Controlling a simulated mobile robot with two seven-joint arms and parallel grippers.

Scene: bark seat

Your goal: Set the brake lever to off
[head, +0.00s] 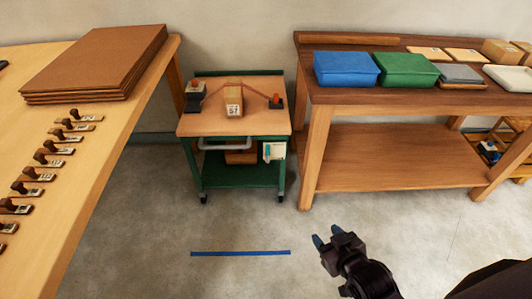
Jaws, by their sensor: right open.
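A green cart (240,174) with a wooden top stands against the wall between two tables, on small dark casters. At its front right is a white plate (276,151) with a small teal part (267,152) at its left edge. This may be the brake lever; its setting is too small to read. My right gripper (328,236) is open and empty, in front of the cart and to its right, apart from it. My left gripper is out of view.
A numbered box (234,102) and a red-topped item (275,101) sit on the cart. A blue tape line (240,253) marks the floor before it. A workbench (400,164) stands right; a table (100,146) with stamps stands left. The floor between is clear.

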